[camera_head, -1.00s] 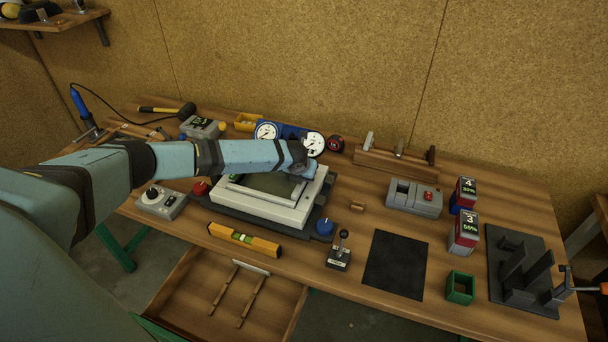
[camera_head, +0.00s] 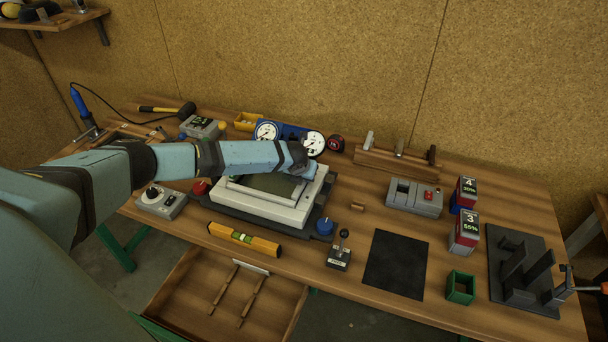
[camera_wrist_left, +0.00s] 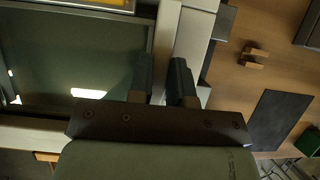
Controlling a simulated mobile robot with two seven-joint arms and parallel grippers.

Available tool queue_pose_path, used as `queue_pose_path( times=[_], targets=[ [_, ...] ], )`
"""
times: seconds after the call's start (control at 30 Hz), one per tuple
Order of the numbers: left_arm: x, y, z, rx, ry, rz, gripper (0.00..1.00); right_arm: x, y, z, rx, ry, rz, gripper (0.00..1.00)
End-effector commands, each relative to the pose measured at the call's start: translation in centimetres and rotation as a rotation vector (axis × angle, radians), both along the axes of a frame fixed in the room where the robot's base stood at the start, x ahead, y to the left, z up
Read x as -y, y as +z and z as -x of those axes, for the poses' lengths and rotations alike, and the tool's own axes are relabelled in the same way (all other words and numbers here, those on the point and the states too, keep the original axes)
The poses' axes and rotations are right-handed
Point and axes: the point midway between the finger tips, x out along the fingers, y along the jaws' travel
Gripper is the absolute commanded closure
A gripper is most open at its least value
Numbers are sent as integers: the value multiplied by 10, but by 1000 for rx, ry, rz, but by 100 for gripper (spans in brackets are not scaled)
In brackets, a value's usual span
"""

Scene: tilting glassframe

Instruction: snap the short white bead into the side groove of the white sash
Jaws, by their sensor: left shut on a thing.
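The white sash (camera_head: 262,208) lies flat on a dark base on the bench, with a grey-green pane inside its frame. My left gripper (camera_head: 308,172) is low over the right side of the sash, and its arm hides the far left part. In the left wrist view its two dark fingers (camera_wrist_left: 164,84) are close together, with a pale strip, apparently the short white bead (camera_wrist_left: 164,48), running between them along the sash's side. The gripper is shut on it. Whether the bead sits in the side groove cannot be told. My right gripper is not in view.
A yellow level (camera_head: 244,240), a blue knob (camera_head: 325,227) and a small joystick (camera_head: 340,250) stand in front of the sash. Dial gauges (camera_head: 314,144) are behind it. A small wooden piece (camera_head: 357,206) and a black mat (camera_head: 395,264) are to the right. An open drawer (camera_head: 205,310) is below.

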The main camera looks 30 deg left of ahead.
Motion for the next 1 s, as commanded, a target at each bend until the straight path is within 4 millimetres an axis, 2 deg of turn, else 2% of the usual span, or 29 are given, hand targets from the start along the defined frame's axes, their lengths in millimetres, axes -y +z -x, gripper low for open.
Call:
queue_pose_path(
  times=[0.17, 0.83, 0.87, 0.97, 1.0],
  targets=[
    [0, -5, 0, 0, 0, 0, 100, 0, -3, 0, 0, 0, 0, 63],
    [0, 5, 0, 0, 0, 0, 100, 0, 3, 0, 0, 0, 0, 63],
    [0, 5, 0, 0, 0, 0, 77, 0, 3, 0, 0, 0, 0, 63],
    [0, 5, 0, 0, 0, 0, 54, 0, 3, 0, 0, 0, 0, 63],
    [0, 5, 0, 0, 0, 0, 52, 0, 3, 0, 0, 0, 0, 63]
  ],
)
